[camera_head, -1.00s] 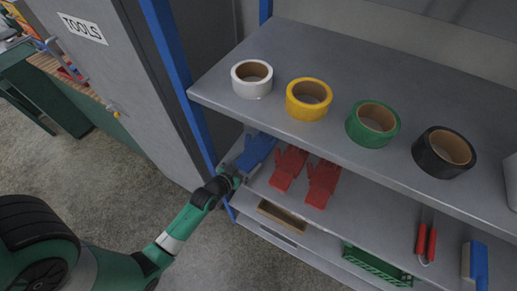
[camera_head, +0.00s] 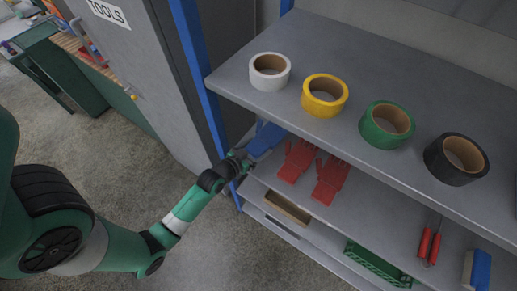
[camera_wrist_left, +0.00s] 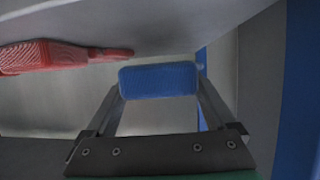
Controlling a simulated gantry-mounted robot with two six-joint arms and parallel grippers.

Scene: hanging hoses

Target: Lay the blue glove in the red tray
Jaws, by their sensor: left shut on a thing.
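My left gripper (camera_head: 246,154) is shut on the blue glove (camera_head: 266,137) at the left end of the middle shelf, beside the blue post. In the left wrist view the blue glove (camera_wrist_left: 158,80) sits between the two fingers of my left gripper (camera_wrist_left: 160,95). Part of the glove is hidden under the upper shelf in the head view, and I cannot tell whether it touches the middle shelf. No red tray shows in these frames. My right gripper is not in view.
Two red gloves (camera_head: 297,160) (camera_head: 330,180) lie just right of the blue glove. Rolls of tape, including a white one (camera_head: 270,71), stand on the upper shelf (camera_head: 330,45). A blue post (camera_head: 203,85) is close to my left arm. A green crate (camera_head: 375,263) sits lower down.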

